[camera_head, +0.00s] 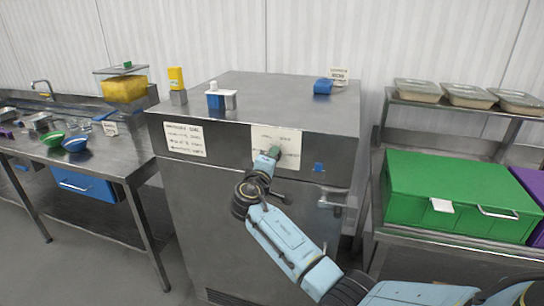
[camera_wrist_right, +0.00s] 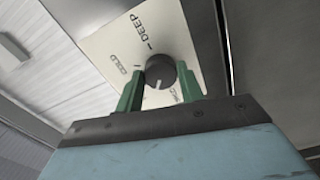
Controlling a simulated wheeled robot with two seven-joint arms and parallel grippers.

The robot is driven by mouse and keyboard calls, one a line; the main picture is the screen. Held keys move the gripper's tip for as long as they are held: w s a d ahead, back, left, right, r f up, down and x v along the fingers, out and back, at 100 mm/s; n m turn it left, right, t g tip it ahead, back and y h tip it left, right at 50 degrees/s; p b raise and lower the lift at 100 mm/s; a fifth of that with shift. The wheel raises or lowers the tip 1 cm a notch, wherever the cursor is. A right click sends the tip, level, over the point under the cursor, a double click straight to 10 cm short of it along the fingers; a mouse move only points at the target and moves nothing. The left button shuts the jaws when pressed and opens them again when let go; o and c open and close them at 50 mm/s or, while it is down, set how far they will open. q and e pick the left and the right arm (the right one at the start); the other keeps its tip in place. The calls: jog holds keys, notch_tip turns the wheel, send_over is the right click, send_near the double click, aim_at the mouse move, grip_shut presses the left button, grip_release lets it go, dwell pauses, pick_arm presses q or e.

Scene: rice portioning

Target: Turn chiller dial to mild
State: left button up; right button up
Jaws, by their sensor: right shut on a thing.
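The chiller (camera_head: 240,100) is a large steel cabinet with a pale dial plate (camera_head: 290,135) on its upper front. In the wrist view the dial (camera_wrist_right: 161,70) is a dark round knob on that plate (camera_wrist_right: 100,48). The words DEEP and COLD are readable; a third label at the lower right is partly hidden by a finger. A short white mark on the knob points down toward my gripper. My right gripper (camera_wrist_right: 159,88) has its green fingers shut on the dial, one on each side. In the head view the gripper (camera_head: 274,152) covers the dial. My left gripper is not in view.
A text sign (camera_head: 185,139) is on the chiller front, left of the dial plate. A blue clip (camera_head: 318,168) and a door handle (camera_head: 332,200) are at right. A green bin (camera_head: 450,190) stands on the right rack. A steel table (camera_head: 100,155) with bowls is at left.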

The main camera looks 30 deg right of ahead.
jog(key=shift+r+n+p, duration=0.1)
jog(key=shift+n+p, duration=2.05)
jog(key=shift+n, duration=1.65)
jog(key=o, duration=1)
jog(key=shift+a, duration=0.1)
jog(key=b+v, duration=0.1)
jog(key=v, duration=1.2)
jog(key=shift+s, duration=0.2)
